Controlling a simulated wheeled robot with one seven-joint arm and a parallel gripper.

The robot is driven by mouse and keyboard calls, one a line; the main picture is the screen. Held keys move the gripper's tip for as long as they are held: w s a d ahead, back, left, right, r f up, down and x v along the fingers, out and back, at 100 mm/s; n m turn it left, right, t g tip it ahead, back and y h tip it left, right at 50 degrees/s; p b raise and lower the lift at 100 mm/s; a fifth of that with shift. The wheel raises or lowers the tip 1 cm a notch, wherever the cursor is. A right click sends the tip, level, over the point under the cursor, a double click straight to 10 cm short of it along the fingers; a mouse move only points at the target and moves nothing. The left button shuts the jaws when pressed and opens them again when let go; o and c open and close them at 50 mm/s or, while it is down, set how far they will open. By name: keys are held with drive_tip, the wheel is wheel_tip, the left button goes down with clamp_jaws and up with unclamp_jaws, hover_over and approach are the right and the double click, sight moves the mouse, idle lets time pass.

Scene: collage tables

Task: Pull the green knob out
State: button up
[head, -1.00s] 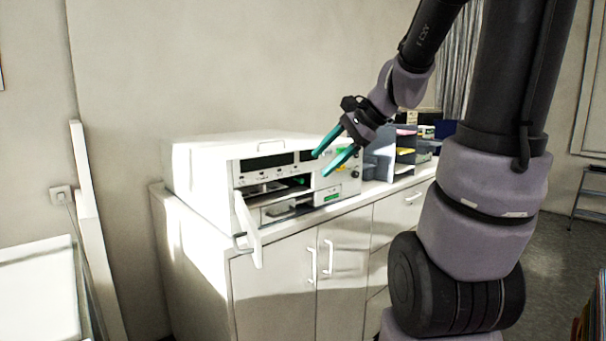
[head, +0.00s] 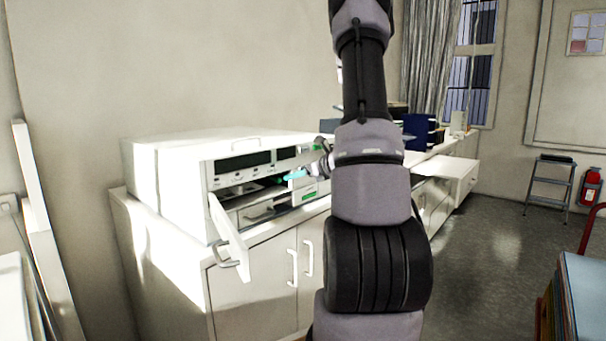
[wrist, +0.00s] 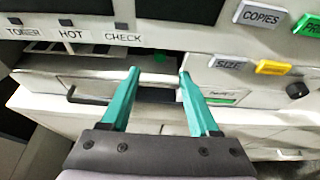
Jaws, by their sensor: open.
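The green knob (wrist: 161,58) shows in the wrist view as a small round green spot inside the open front of the white copier (wrist: 60,90). It sits just beyond and between my two teal fingertips. My gripper (wrist: 158,74) is open and empty, with a pale bar crossing behind the fingertips. In the head view, the copier (head: 165,185) stands on a white cabinet, and my gripper (head: 292,176) is at its front opening, mostly hidden by my arm. I cannot tell how far the fingertips are from the knob.
The copier's front door (head: 228,235) hangs open to the left. A dark handle (wrist: 72,94) and a tray lie below the opening. Right of the opening is a panel with SIZE, yellow and green buttons (wrist: 273,68). A drawer (head: 455,180) stands out at the right of the cabinet.

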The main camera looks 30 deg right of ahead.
sight(280, 180)
drive_tip(key=x, duration=0.6)
drive_tip(key=shift+w+f, duration=0.15)
drive_tip(key=shift+w, duration=0.1)
clamp_jaws()
